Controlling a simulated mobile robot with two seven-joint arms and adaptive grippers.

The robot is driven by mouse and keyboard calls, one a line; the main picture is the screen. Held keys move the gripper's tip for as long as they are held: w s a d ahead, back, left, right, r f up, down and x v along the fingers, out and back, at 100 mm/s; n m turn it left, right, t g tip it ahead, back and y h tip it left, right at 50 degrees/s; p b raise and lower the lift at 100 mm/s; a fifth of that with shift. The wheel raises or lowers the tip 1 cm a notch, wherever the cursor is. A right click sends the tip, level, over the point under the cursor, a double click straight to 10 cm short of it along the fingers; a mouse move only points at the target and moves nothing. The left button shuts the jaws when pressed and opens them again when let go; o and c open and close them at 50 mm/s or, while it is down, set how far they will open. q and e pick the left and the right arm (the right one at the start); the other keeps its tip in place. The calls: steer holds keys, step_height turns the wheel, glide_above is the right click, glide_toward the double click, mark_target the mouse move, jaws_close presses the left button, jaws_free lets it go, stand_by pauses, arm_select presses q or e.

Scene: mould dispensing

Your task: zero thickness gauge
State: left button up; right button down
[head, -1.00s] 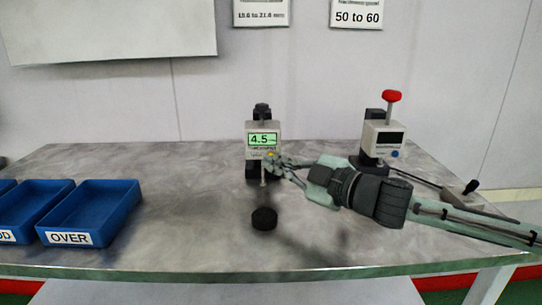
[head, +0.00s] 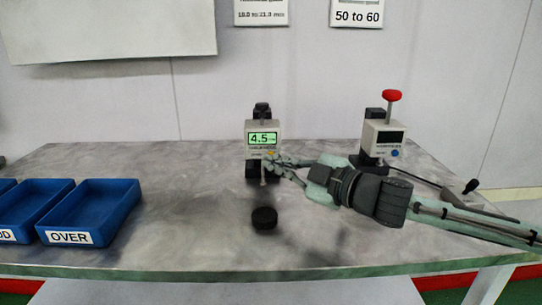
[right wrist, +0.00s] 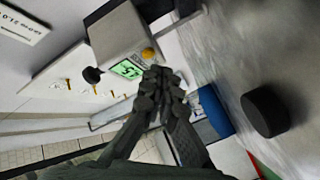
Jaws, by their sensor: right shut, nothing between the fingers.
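The thickness gauge (head: 263,130) stands at the back middle of the table, a light grey box on a dark stand. Its lit green display reads about 4.5. A yellow button sits low on its front and shows clearly in the right wrist view (right wrist: 148,53). My right gripper (head: 270,162) is shut and empty, its fingertips just in front of the gauge, close below the button; I cannot tell whether they touch it. In the right wrist view the closed fingertips (right wrist: 158,75) lie beside the display. A black round puck (head: 264,218) lies on the table in front of the gauge. My left gripper is not in view.
A blue bin marked OVER (head: 112,222) and another blue bin (head: 22,226) stand at the left. A second instrument with a red knob (head: 384,136) stands behind my right arm, with a lever (head: 469,187) to its right. The table's left middle is clear.

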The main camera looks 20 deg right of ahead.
steer(key=shift+w, duration=0.15)
steer(key=shift+w+d, duration=0.1)
steer(key=shift+w, duration=0.2)
steer(key=shift+w+d, duration=0.15)
steer(key=shift+w, duration=0.2)
stand_by(0.7)
stand_by(0.3)
steer(key=shift+s+a+b, duration=0.2)
steer(key=shift+s+b, duration=0.1)
steer(key=shift+s, duration=0.45)
steer(key=shift+s, duration=0.1)
